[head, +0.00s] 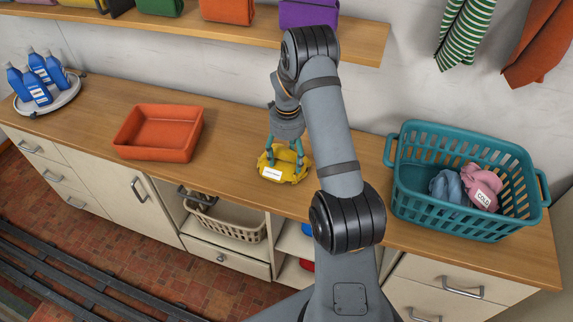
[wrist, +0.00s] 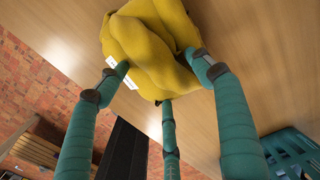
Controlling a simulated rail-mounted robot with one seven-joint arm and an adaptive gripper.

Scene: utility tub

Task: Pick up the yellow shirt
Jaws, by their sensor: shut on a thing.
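The yellow shirt (head: 284,166) is a crumpled bundle with a white label, at the middle of the wooden counter in the head view. It also fills the top middle of the wrist view (wrist: 150,45). My gripper (head: 287,150) comes down on it from above, and its teal fingers (wrist: 160,85) are shut on the cloth from several sides. I cannot tell whether the shirt touches the counter or is slightly raised. Parts of the shirt are hidden behind the fingers.
An orange tray (head: 158,150) stands left of the shirt on the counter (head: 232,165). A teal basket (head: 410,205) with a blue and a pink cloth is at the right. Blue bottles stand on a round tray (head: 62,101) at far left. A shelf (head: 365,48) with folded cloths is above.

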